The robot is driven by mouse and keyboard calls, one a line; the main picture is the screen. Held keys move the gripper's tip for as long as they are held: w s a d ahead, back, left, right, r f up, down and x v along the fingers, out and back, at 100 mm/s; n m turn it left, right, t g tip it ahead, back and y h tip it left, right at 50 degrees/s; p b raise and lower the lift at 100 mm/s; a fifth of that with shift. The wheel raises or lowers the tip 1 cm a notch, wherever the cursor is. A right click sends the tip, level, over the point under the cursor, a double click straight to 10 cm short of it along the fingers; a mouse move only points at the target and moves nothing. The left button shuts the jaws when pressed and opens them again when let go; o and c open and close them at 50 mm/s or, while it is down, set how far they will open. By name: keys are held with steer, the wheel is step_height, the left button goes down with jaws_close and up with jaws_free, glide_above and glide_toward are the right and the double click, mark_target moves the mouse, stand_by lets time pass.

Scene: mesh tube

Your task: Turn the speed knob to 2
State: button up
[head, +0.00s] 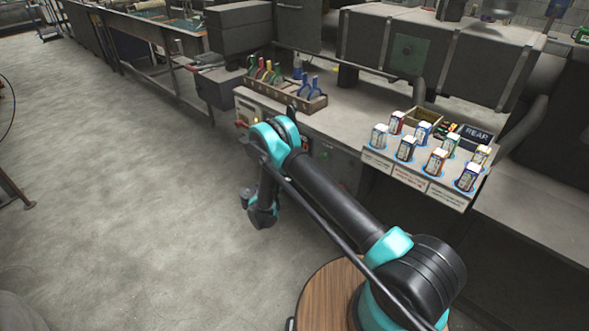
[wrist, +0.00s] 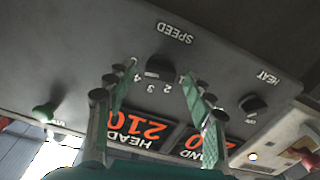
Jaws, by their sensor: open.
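The black speed knob (wrist: 160,66) sits on a dark grey panel in the wrist view, below the upside-down word SPEED. The numbers 1 to 4 curve around its lower side, with 2 and 3 below it. A small pale mark shows at its lower left edge, towards 3 or 4; the exact setting is hard to read. My gripper (wrist: 159,80) is open, its green-padded fingers on either side of the knob in the picture. Contact cannot be told. In the head view my arm hides most of the panel, and the speed knob cannot be made out.
The heat knob (wrist: 252,104) is to the right of the speed knob. A green knob (wrist: 45,112) is at the left and a red button (wrist: 306,158) at the lower right. A tool box (head: 285,92) and small cartons (head: 405,148) stand on the bench.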

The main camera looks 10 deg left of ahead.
steer(key=shift+w+d, duration=0.35)
steer(key=shift+w, duration=0.15)
steer(key=c, duration=1.2)
steer(key=shift+o, duration=0.2)
steer(key=n, duration=2.3)
steer(key=shift+a+f+n, duration=0.1)
steer(key=shift+f+n, duration=0.05)
steer(key=shift+n, duration=0.25)
